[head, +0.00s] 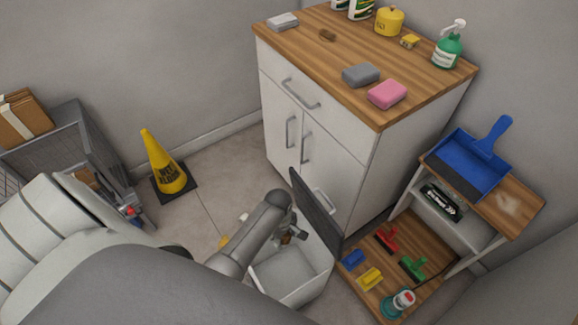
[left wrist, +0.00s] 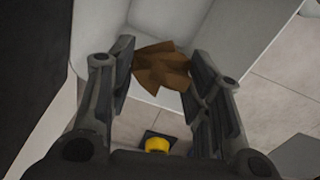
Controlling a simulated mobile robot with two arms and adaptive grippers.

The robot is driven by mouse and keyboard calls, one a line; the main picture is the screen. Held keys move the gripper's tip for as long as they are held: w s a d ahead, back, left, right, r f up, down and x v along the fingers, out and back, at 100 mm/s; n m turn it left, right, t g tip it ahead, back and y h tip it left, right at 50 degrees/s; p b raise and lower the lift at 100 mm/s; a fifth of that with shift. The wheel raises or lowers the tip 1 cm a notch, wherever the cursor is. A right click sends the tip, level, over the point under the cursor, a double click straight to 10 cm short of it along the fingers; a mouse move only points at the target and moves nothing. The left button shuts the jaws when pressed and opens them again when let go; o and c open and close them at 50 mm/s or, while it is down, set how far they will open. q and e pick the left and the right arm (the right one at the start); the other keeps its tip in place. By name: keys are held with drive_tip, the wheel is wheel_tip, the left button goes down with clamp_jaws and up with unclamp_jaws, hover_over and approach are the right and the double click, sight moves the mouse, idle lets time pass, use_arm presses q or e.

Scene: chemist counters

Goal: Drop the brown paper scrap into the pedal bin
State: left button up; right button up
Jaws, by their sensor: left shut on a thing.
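The brown paper scrap (left wrist: 160,68) is crumpled and pinched between the fingertips of my left gripper (left wrist: 158,62). The pedal bin (head: 308,291) is white and stands on the floor in front of the cabinet, its dark lid (head: 315,213) raised. In the head view my left gripper (head: 289,236) is at the bin's mouth beside the open lid, with a little of the scrap showing. In the left wrist view the scrap shows against the bin's pale inside (left wrist: 98,42). I cannot tell its exact height over the rim. My right gripper is not in view.
A yellow cone (head: 164,168) stands on the floor at left, near a grey crate cart (head: 100,140). A white cabinet (head: 310,150) with sponges and bottles is behind the bin. A low wooden shelf (head: 345,283) with brushes and a blue dustpan (head: 467,167) stands at right.

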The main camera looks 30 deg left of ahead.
use_arm(q)
drive_tip(key=shift+f, duration=0.25)
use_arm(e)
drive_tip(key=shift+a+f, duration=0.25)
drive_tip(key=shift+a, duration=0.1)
use_arm(q)
drive_tip(key=o, duration=0.7)
drive_tip(key=shift+r, duration=0.6)
drive_tip(key=r, duration=1.1)
drive_tip(key=shift+s+a, duration=0.1)
drive_tip(key=shift+s, duration=0.25)
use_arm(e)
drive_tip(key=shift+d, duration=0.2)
use_arm(q)
drive_tip(key=shift+f, duration=0.1)
